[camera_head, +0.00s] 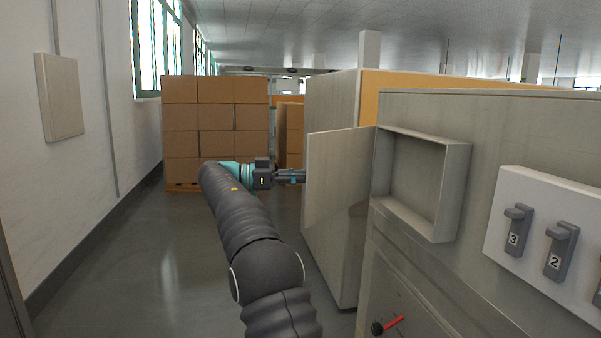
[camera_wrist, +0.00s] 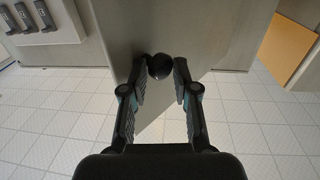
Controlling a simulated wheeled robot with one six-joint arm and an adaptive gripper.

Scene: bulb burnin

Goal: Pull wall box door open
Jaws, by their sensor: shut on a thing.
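The wall box (camera_head: 453,190) is a shallow grey box on the cabinet face, and its inside looks empty in the head view. Its door (camera_head: 338,165) stands swung out to the left, hinged at the box's left edge. My gripper (camera_head: 302,176) is at the door's outer side, with the fingertips partly hidden by the door. In the wrist view, my gripper (camera_wrist: 161,68) is shut on the round black door knob (camera_wrist: 160,66), with one finger on each side. The door panel (camera_wrist: 170,32) lies just beyond the knob.
A white panel (camera_head: 535,205) with several numbered grey switches is right of the box. A red-handled dial (camera_head: 390,325) sits below. Stacked cartons (camera_head: 215,125) stand behind. A tall cabinet (camera_head: 333,235) stands behind the door. The floor (camera_head: 150,255) at left is clear.

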